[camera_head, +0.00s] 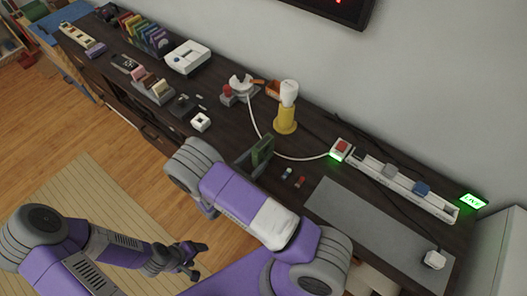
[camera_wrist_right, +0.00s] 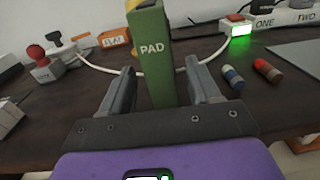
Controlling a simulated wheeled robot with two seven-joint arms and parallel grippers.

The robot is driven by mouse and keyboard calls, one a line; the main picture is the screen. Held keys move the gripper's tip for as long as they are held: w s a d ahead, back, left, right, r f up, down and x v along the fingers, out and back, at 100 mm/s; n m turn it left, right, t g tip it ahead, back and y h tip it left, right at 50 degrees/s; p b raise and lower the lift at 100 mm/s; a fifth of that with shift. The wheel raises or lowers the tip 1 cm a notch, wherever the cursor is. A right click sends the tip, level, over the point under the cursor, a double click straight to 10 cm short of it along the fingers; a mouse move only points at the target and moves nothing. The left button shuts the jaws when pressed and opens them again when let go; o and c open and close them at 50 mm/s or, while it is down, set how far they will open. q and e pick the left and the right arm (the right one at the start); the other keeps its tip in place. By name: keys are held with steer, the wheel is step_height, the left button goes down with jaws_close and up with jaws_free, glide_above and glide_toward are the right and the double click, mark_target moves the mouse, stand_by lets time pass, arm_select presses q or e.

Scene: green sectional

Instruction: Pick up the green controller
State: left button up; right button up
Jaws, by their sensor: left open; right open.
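The green controller (camera_head: 264,148), a green upright block, stands on the dark desk (camera_head: 300,206). In the right wrist view the controller (camera_wrist_right: 153,55) bears the letters PAD and its top is cut off by the frame edge. My right gripper (camera_wrist_right: 163,82) is open, with one finger on each side of the controller in that view and gaps visible at both sides. In the head view my right gripper (camera_head: 252,160) is at the controller, partly hidden by my arm. My left gripper (camera_head: 194,260) is open and empty, low over the floor, away from the desk.
A yellow-based lamp (camera_head: 285,120) stands behind the controller. A white cable (camera_head: 290,157) curves behind it to a power strip (camera_head: 400,186). Two small capsule-like pieces (camera_head: 287,174) lie to its right. A grey mat (camera_head: 370,225) covers the desk's right part.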

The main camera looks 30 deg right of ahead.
mark_target(263, 153)
steer(key=x, duration=0.4)
steer(key=shift+w+d+b, duration=0.15)
steer(key=shift+d+b, duration=0.15)
steer(key=shift+b, duration=0.1)
jaws_close()
